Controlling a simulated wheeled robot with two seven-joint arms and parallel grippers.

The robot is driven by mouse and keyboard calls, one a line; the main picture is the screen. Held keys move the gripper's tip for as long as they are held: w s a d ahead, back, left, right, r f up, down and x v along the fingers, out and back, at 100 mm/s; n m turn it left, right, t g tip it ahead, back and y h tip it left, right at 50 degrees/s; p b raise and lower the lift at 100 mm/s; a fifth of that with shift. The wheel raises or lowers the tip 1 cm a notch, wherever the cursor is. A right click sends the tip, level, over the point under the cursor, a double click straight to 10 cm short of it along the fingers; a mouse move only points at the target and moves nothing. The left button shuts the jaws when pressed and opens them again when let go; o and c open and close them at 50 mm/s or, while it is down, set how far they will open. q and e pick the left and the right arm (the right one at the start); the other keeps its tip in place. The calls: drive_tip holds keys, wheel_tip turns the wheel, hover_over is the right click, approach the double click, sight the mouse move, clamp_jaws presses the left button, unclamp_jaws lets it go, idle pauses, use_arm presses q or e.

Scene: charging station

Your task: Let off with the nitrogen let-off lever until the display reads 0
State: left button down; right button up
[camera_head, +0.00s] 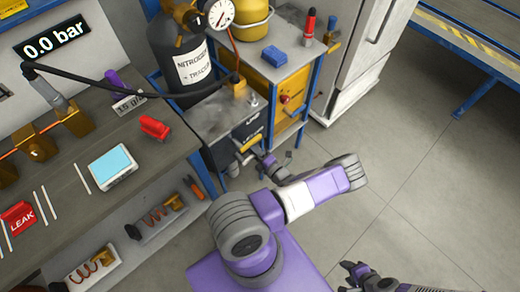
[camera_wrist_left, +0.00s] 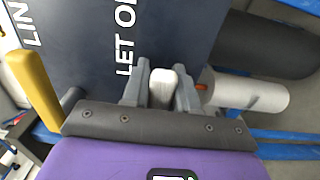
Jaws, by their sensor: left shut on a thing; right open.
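The display (camera_head: 51,47) at the upper left reads 0.0 bar. The dark box (camera_head: 213,120) stands below the nitrogen cylinder (camera_head: 185,60). In the left wrist view its face (camera_wrist_left: 105,40) carries the words LET OFF, and part of another label shows at its left. My left gripper (camera_wrist_left: 160,90) is shut on a pale lever (camera_wrist_left: 162,85) beside the LET OFF label. A yellow lever (camera_wrist_left: 36,88) stands apart to the left. In the head view my left arm reaches the box front and the held lever is hard to make out. My right gripper (camera_head: 352,272) is open at the bottom right.
A yellow-fronted cabinet (camera_head: 293,85) stands right of the box. The floor (camera_head: 400,170) at the right is clear.

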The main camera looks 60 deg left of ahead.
use_arm(q)
drive_tip(key=shift+s+f, duration=0.1)
drive_tip(key=shift+s, duration=0.05)
drive_tip(key=c, duration=1)
unclamp_jaws()
drive_tip(key=shift+o, duration=0.2)
drive_tip(key=w+d+p, duration=0.1)
drive_tip(key=d, duration=0.6)
drive_tip(key=shift+d, duration=0.25)
